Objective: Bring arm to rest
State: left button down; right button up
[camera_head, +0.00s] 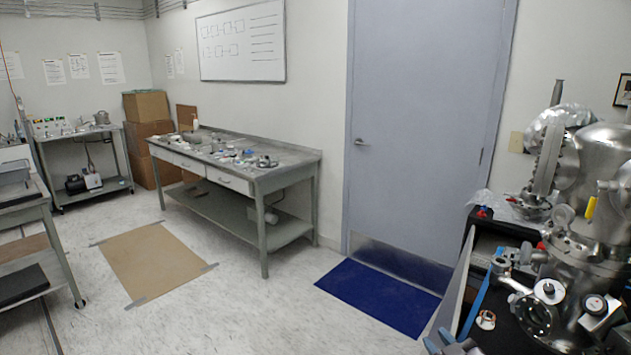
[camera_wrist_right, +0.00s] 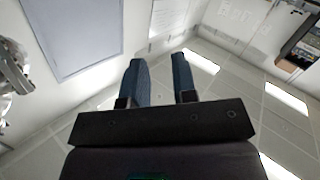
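My right gripper (camera_head: 438,341) shows only as blue fingertips at the bottom edge of the head view, low in front of the steel vacuum equipment. In the right wrist view my right gripper (camera_wrist_right: 160,68) has its two blue fingers apart, with nothing between them. That view looks up past the fingers to the walls and the lit ceiling. My left gripper and left arm are not in view.
Steel vacuum equipment (camera_head: 590,215) stands close on the right. A workbench (camera_head: 285,172) with small parts is at the back wall, beside a closed door (camera_head: 425,120). A blue mat (camera_head: 380,296) and a brown sheet (camera_head: 150,262) lie on otherwise open floor.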

jog(key=s+d+f+m+g+h, duration=0.1)
jog(key=s+d+f+m+g, duration=0.1)
jog(key=s+f, duration=0.7)
jog(key=s+d+f+m+g+h, duration=0.1)
jog(key=s+f+m+g+h, duration=0.1)
jog(key=s+f, duration=0.8)
jog(key=s+m, duration=0.1)
jog(key=s, duration=0.3)
jog(key=shift+d+m+g+h+b, duration=0.3)
jog(key=shift+d+b, duration=0.05)
jog(key=shift+d, duration=0.05)
